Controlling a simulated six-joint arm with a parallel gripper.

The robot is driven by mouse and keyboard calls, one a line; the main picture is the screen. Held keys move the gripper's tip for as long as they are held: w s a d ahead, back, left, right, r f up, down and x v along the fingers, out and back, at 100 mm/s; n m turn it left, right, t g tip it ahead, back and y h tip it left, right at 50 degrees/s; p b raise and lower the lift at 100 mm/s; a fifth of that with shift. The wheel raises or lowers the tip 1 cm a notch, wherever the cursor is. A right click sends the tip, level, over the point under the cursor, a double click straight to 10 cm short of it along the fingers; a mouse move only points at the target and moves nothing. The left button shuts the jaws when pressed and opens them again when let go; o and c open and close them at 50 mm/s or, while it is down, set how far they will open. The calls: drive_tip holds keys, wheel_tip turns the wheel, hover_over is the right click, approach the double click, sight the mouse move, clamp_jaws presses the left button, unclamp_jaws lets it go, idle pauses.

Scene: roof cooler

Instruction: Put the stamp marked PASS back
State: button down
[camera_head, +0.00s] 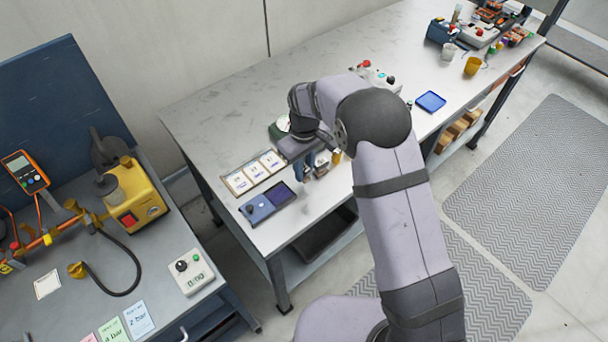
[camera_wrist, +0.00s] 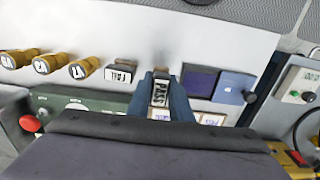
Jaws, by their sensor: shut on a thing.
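In the wrist view my gripper (camera_wrist: 165,98) has its blue fingers closed on the stamp marked PASS (camera_wrist: 160,92). Its PASS label shows between the fingers. A second stamp, whose label seems to read FAIL (camera_wrist: 121,73), is just left of the fingers. Right of the fingers is the open ink pad (camera_wrist: 200,82) with a purple face and a blue lid (camera_wrist: 230,88). In the head view my gripper (camera_head: 304,170) is low over the bench beside the ink pad (camera_head: 281,194). The held stamp is not clear there, and I cannot tell whether it touches the bench.
A tray of white cards (camera_head: 253,172) lies behind the ink pad. Several yellow-brown cylinders (camera_wrist: 46,64) are in a row left of the stamps. A green device (camera_wrist: 75,103) is close to my gripper. The bench front (camera_wrist: 185,30) beyond the stamps is bare.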

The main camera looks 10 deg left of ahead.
drive_tip(key=shift+f+p, duration=0.5)
drive_tip(key=shift+f, duration=1.1)
drive_tip(key=shift+f, duration=0.1)
drive_tip(key=c, duration=1.6)
unclamp_jaws()
wheel_tip(320, 180, up, 12)
drive_tip(key=b, duration=0.4)
drive_tip(key=shift+d, duration=0.1)
